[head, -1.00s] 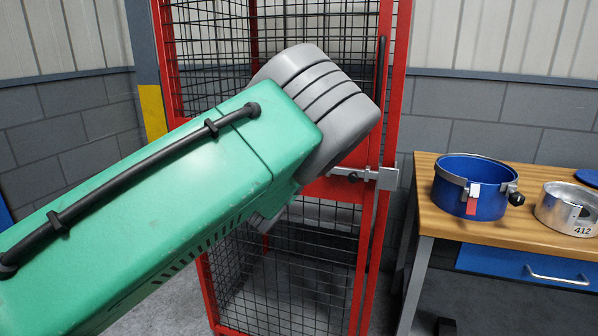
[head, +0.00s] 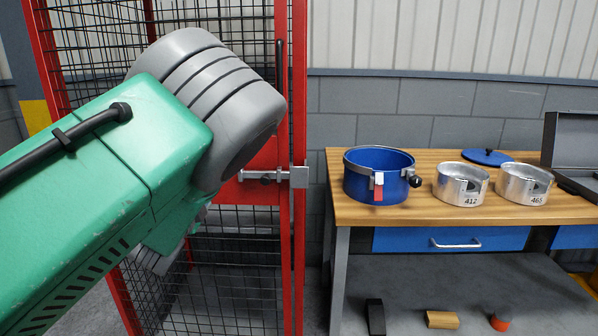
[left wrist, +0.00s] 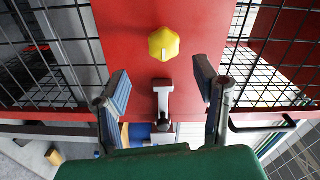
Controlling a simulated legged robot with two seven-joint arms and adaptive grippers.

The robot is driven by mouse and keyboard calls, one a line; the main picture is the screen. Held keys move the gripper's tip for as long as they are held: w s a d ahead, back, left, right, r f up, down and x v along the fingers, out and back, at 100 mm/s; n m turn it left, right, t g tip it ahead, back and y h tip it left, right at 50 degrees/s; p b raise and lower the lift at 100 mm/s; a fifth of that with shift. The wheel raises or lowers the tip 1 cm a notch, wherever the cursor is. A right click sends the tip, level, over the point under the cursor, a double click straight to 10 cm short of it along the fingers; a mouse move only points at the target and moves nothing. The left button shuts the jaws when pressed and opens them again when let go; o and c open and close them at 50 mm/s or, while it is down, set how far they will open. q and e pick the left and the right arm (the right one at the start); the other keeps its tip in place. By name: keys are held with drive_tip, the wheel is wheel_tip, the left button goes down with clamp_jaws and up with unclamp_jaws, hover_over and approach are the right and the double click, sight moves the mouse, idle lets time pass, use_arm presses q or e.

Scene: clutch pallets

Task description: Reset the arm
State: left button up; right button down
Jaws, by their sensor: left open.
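My left arm (head: 120,160), green with a grey joint end, reaches in from the left in front of the red mesh cage (head: 285,240). Its gripper is hidden behind the arm in the head view. In the left wrist view my left gripper (left wrist: 162,82) is open, its two fingers spread apart with nothing between them touching either one. It faces a red panel (left wrist: 130,60) with a yellow knob (left wrist: 164,44) and a metal latch piece (left wrist: 163,98). My right gripper is in neither view.
A wooden-topped workbench (head: 400,213) stands right of the cage. On it are a blue pot (head: 360,185), silver cups marked 412 (head: 458,186) and 465 (head: 522,186), a blue lid (head: 487,157) and a grey case (head: 570,150). A metal latch (head: 275,177) projects from the cage edge.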

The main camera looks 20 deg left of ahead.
use_arm(q)
drive_tip(key=s+d+f+n+g, duration=0.1)
drive_tip(key=s+f+n+g, duration=0.35)
drive_tip(key=s+f, duration=0.7)
drive_tip(key=s+d+f+n+g, duration=0.25)
drive_tip(key=s+f+g, duration=0.4)
drive_tip(key=f, duration=0.85)
drive_tip(key=s+d+f+n+g+h, duration=0.1)
drive_tip(key=s+d+f+g, duration=0.1)
drive_tip(key=s, duration=0.6)
drive_tip(key=s+d+f+n+g+h, duration=0.1)
drive_tip(key=s+d+f+n+g, duration=0.1)
drive_tip(key=s+d, duration=0.2)
drive_tip(key=s+d+f+n+g+h, duration=0.2)
drive_tip(key=s+d+f, duration=0.1)
drive_tip(key=s, duration=0.8)
drive_tip(key=shift+s, duration=0.3)
